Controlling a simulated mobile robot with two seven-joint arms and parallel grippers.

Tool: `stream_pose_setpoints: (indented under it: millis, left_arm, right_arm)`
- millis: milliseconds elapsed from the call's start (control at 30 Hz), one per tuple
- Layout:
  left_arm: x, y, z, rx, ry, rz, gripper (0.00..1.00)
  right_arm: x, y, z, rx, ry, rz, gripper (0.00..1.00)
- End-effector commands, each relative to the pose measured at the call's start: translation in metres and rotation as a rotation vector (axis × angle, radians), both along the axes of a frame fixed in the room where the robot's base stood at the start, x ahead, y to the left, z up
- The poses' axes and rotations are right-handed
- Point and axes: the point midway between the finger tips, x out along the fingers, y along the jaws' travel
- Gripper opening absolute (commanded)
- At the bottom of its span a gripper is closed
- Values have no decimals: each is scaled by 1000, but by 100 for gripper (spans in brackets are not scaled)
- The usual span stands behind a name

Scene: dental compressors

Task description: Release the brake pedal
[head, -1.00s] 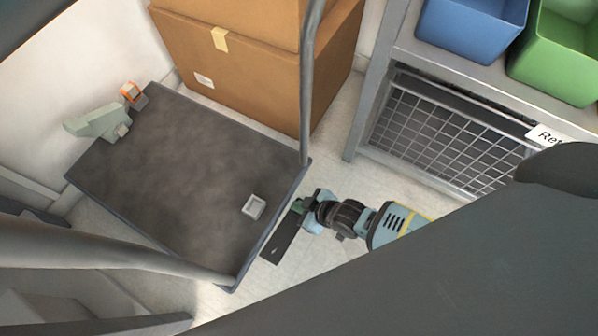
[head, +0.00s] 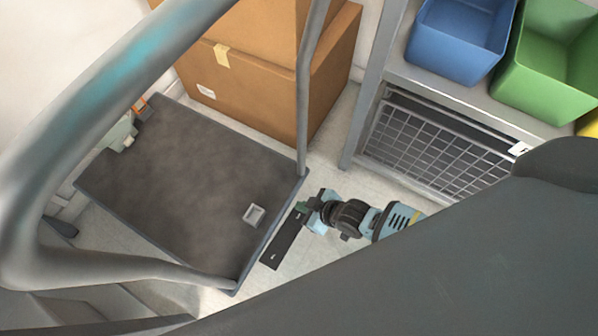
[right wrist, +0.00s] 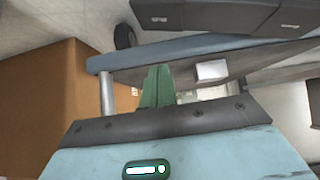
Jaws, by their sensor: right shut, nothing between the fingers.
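The brake pedal (head: 283,243) appears to be the flat dark plate with a small white mark, low beside the right edge of the cart's dark platform (head: 190,185). My right gripper (head: 301,208) is at the pedal's far end, fingers shut and empty. I cannot tell whether it touches the pedal. My left gripper is not in view.
A grey tubular handle (head: 130,75) crosses the left side, close to the head camera. Cardboard boxes (head: 255,85) stand behind the cart. A shelf with blue (head: 458,45) and green (head: 550,65) bins and a wire basket (head: 440,145) stands at right.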

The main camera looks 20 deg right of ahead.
Motion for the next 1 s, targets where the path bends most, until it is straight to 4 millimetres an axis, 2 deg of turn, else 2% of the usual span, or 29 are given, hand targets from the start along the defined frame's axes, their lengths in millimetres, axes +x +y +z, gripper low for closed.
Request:
stream_pose_setpoints:
  millis: [33,133,400,1000]
  left_arm:
    - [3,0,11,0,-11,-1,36]
    - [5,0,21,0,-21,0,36]
    - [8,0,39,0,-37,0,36]
    - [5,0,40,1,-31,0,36]
  right_arm:
    - [-6,-8,13,-3,-1,1,0]
    - [-15,-19,27,-2,-2,1,0]
    - [-32,-41,51,1,-1,1,0]
    - [-37,-46,54,1,1,1,0]
